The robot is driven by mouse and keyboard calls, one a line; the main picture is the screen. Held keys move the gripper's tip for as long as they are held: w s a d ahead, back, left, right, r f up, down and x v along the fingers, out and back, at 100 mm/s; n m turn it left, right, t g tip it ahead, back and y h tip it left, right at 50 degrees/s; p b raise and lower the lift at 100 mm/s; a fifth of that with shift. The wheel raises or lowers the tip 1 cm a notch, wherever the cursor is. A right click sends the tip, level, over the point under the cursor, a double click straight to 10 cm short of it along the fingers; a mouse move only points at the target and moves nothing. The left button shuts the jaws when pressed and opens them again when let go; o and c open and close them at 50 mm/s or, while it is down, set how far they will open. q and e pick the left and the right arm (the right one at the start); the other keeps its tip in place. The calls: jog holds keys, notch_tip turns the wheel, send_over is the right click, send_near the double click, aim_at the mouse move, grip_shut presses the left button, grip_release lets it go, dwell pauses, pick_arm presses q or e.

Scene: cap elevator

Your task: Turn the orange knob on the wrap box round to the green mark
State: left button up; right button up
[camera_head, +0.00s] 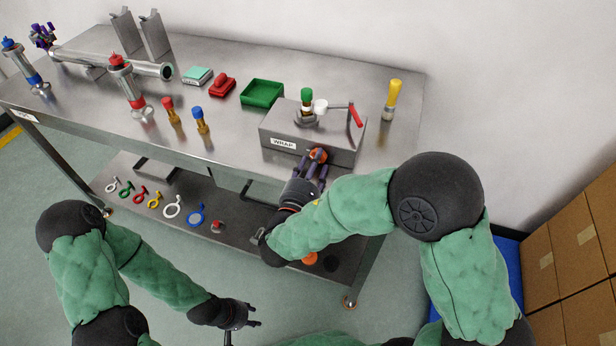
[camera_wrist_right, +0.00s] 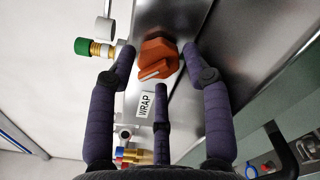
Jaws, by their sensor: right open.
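The grey wrap box (camera_head: 285,128) stands at the table's front edge with a white WRAP label. Its orange knob (camera_head: 318,155) is on the front face, and it also shows in the right wrist view (camera_wrist_right: 158,56) with a pale pointer line. My right gripper (camera_head: 312,168) is open, its fingers just in front of the knob. In the right wrist view, its fingertips (camera_wrist_right: 159,62) spread around the knob with visible gaps on both sides. I cannot make out a green mark. My left gripper (camera_head: 243,318) is open and empty, low in front of the table.
A green-capped fitting (camera_head: 307,100) and a red-handled lever (camera_head: 355,115) sit on the box top. A yellow-handled tool (camera_head: 392,98) stands to its right, a green tray (camera_head: 262,93) behind left. Rings and loose parts lie on the lower shelf (camera_head: 240,232). Cardboard boxes (camera_head: 575,250) stand right.

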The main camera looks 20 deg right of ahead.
jog(key=v, duration=1.1)
jog(key=shift+s+a, duration=0.2)
